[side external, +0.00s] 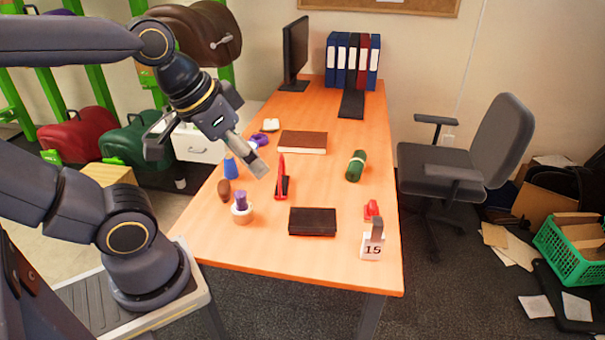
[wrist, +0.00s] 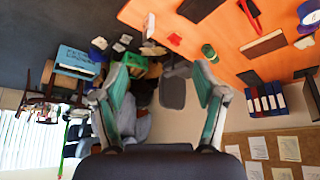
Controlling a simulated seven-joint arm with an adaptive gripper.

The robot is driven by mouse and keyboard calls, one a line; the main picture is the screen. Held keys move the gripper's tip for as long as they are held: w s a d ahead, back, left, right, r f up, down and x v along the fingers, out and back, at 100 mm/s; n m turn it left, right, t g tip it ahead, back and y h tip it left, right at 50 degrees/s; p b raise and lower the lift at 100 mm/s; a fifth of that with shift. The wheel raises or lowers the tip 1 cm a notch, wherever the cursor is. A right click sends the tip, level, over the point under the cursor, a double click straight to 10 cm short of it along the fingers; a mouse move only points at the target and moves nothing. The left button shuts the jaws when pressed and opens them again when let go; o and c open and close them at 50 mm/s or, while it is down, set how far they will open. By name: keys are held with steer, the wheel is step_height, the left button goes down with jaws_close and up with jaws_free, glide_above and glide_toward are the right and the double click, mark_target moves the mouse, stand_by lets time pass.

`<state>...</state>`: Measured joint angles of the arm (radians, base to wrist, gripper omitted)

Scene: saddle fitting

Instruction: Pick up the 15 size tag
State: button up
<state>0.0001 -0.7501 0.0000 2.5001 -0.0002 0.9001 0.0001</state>
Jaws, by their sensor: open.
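The 15 size tag (side external: 372,246) is a white card with a black number and a dark grey upper part. It stands near the front right corner of the orange table, beside a small red object (side external: 371,209). In the wrist view the tag (wrist: 149,25) is a small white shape near the table edge, its number not readable. My gripper (side external: 258,169) is above the left half of the table, well to the left of the tag and higher. In the wrist view its two green-padded fingers (wrist: 160,82) are spread apart with nothing held between them.
A black box (side external: 312,221) lies left of the tag. A red upright tool (side external: 282,180), a green roll (side external: 356,166) and a brown book (side external: 303,142) lie farther back. A cup with a purple item (side external: 242,207) stands at the left edge. Bare tabletop surrounds the tag's left side.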

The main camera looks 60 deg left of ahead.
steer(key=shift+c, duration=1.4)
